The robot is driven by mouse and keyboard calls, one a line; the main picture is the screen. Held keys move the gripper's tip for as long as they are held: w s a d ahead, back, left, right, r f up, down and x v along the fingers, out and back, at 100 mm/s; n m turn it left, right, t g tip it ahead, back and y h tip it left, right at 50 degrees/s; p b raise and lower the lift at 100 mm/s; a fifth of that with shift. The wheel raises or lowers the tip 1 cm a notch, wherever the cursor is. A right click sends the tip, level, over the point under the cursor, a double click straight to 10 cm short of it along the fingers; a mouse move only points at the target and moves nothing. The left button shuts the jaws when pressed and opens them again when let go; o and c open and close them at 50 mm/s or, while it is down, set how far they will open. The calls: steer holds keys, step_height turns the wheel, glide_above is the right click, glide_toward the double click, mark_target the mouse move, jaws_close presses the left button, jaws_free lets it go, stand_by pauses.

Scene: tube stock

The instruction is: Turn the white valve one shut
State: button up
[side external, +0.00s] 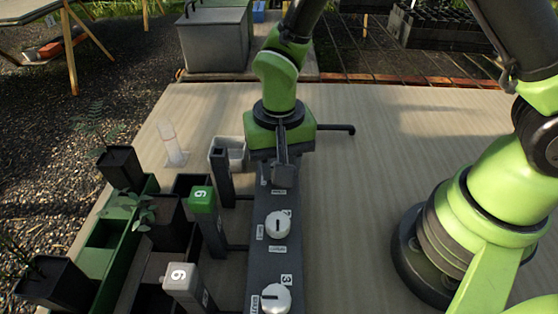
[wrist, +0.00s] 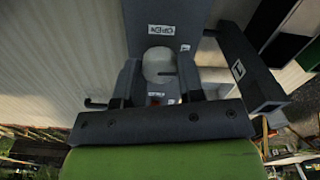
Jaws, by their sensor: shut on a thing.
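White valve one (wrist: 158,64) shows in the wrist view as a round white knob on the grey panel (side external: 262,270), between the two fingers of my gripper (wrist: 158,88). A short dark mark shows on the knob's right side. An OPEN label (wrist: 161,30) lies above it, and a smaller label (wrist: 185,47) is at its upper right, too small to read. In the side view my gripper (side external: 281,172) is low over the panel's far end, shut on the knob, which it hides there.
White valve two (side external: 278,224) and white valve three (side external: 276,298) are nearer on the panel. Grey posts stand left of it, one with a green cap (side external: 203,199), one with a pale cap (side external: 182,277). Planters (side external: 122,168) are further left.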

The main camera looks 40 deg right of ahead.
steer(key=shift+m, duration=0.4)
steer(key=o, duration=0.9)
step_height(320, 180, up, 10)
stand_by(0.4)
steer(key=s+d+r+n+t, duration=0.1)
steer(key=s+d+r+t, duration=0.1)
steer(key=s+d+r, duration=0.1)
steer(key=s+d+r+n+t+y, duration=0.1)
steer(key=s+d+r+t, duration=0.1)
steer(key=s+r, duration=0.3)
steer(key=s+d+r+n+t+y, duration=0.1)
steer(key=s+d+r+t, duration=0.2)
steer(key=s+d+r, duration=0.1)
steer(key=shift+s+r, duration=0.35)
steer(key=shift+s, duration=0.15)
